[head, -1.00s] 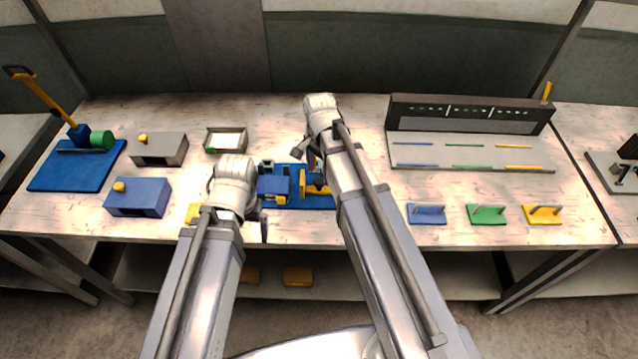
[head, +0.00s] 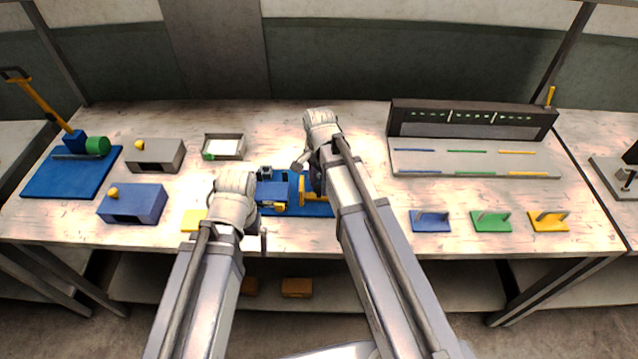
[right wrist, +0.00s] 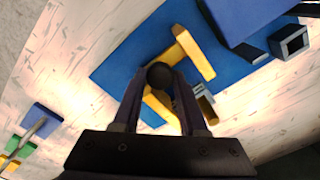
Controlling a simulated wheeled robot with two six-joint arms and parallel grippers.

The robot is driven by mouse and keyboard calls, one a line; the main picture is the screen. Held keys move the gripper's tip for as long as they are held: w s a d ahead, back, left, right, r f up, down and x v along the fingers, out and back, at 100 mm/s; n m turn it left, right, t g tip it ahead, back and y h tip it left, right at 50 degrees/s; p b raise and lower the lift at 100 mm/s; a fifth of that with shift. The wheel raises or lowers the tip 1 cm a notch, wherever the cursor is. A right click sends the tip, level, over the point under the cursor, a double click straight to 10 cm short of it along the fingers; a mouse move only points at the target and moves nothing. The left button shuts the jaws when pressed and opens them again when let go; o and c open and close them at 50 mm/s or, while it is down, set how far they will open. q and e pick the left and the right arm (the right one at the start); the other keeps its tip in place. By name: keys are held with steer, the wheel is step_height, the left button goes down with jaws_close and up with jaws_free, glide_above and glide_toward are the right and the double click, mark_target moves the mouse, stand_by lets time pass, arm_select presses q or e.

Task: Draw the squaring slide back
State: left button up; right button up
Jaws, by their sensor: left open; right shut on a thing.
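The squaring slide is a yellow upright plate on a yellow bar (right wrist: 197,55) with a dark round knob (right wrist: 160,74). It stands on the blue base plate (right wrist: 118,72) of a fixture, beside a blue block (right wrist: 245,15). In the head view the slide (head: 302,187) is partly hidden by my right arm. My right gripper (right wrist: 163,82) is shut on the knob, its fingers on either side of it. My left gripper (head: 250,226) is open, in front of and left of the blue fixture, and appears to hold nothing.
A blue box (head: 135,204), a grey box (head: 155,155) and a tray with a white sheet (head: 224,147) stand left. Blue (head: 430,221), green (head: 491,221) and yellow (head: 548,220) handled plates lie right, before a grey rack (head: 470,160).

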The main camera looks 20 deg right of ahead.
jaws_close()
stand_by(0.8)
